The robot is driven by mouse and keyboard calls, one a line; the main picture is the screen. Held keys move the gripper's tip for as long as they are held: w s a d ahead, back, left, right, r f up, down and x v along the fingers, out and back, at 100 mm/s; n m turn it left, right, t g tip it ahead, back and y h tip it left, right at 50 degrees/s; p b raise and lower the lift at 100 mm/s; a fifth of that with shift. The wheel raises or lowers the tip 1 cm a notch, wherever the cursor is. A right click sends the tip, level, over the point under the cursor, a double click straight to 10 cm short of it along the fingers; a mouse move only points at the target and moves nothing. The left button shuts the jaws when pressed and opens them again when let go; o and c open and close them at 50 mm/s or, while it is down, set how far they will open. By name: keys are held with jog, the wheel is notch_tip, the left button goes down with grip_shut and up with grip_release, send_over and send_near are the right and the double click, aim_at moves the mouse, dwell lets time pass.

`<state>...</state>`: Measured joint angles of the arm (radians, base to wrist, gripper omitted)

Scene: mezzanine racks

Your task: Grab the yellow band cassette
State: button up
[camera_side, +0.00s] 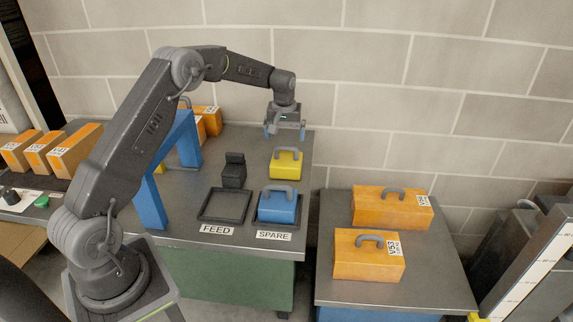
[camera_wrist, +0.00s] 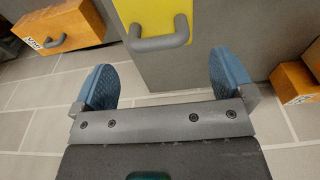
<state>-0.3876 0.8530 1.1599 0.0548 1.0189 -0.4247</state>
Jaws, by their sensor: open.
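The yellow band cassette (camera_side: 285,169) stands on the grey table toward its back right, with a grey loop handle on top. My gripper (camera_side: 285,134) hangs above the cassette, apart from it and toward the wall side, with its two blue fingers spread and nothing between them. In the wrist view the yellow cassette (camera_wrist: 152,14) is cut off by the top edge, and its grey handle lies just beyond and between the open fingertips of my gripper (camera_wrist: 160,65).
A blue cassette (camera_side: 277,208) sits in the SPARE tray in front of the yellow one. The FEED tray (camera_side: 222,218) is empty; a small black block (camera_side: 234,172) stands behind it. A blue frame (camera_side: 152,200) rises at left. Orange cases (camera_side: 369,266) lie on the right table.

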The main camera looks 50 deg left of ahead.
aim_at(287, 147)
jog(key=f, duration=0.4)
jog(key=w+f, duration=0.1)
jog(key=f, duration=0.2)
jog(key=shift+a+f, duration=0.1)
jog(key=shift+a, duration=0.15)
jog(key=c, duration=1.4)
